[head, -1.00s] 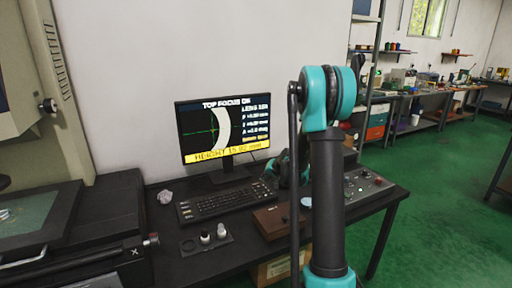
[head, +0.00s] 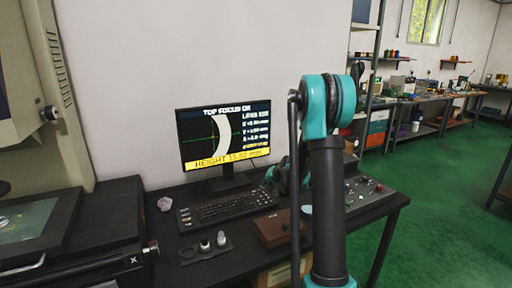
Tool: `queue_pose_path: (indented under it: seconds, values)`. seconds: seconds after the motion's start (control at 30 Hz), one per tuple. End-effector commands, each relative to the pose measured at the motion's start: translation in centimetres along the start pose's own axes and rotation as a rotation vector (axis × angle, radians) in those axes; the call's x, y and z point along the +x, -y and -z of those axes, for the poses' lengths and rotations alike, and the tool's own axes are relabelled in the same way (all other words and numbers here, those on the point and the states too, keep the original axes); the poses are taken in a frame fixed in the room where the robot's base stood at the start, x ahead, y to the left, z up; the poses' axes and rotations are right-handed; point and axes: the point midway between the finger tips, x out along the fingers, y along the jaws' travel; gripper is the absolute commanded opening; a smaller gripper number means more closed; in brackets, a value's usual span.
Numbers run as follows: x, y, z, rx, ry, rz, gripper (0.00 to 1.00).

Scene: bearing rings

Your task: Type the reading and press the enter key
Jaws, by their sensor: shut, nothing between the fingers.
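The monitor (head: 224,137) stands at the back of the black desk. It shows "TOP FOCUS OK", a pale curved shape, and a yellow bar with a height reading (head: 227,160). The reading looks like 15.02 or 15.82 mm; the digits are too blurred to be sure. The black keyboard (head: 226,207) lies in front of the monitor. My gripper (head: 270,185) is at the keyboard's right end, small and partly behind my own arm. It is shut and empty. I cannot tell whether it touches a key. The enter key cannot be made out.
A brown box (head: 276,229) and a control panel with knobs (head: 368,192) are right of the keyboard. A dark tray with small pieces (head: 206,247) lies in front. Crumpled paper (head: 164,203) is on the left. A large machine (head: 50,100) borders the desk at left.

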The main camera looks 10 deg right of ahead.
Motion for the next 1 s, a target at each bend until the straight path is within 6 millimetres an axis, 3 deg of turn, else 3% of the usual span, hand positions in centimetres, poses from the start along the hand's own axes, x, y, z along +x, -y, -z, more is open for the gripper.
queue_pose_path:
  seconds: [1.0]
  values:
    - [-0.57,-0.21,0.31,0.002,-0.001,-0.001,0.0]
